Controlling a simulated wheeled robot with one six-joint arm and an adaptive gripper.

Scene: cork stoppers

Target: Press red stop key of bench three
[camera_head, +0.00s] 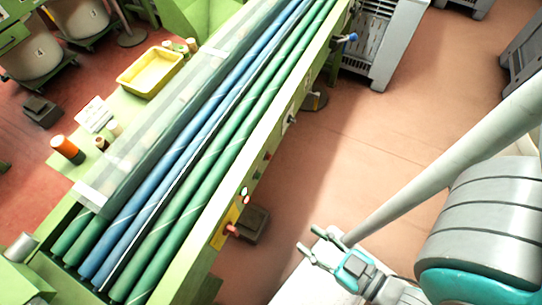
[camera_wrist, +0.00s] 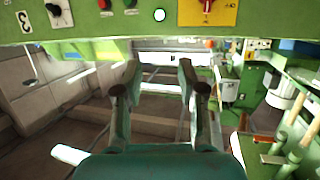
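Bench three has a long green side panel (camera_head: 275,140) with a row of controls. A small red key (camera_head: 267,157) sits on it beside a green one (camera_head: 257,175). In the wrist view the red key (camera_wrist: 104,4) is at the top edge, partly cut off, left of the green key (camera_wrist: 130,5).
A white round light (camera_wrist: 159,15) and a yellow plate (camera_wrist: 208,14) with a red knob (camera_head: 232,229) lie along the panel. A dark box (camera_head: 252,224) is near the knob. Blue and green rolls (camera_head: 190,145) lie on the bench. The floor (camera_head: 330,160) beside it is largely clear.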

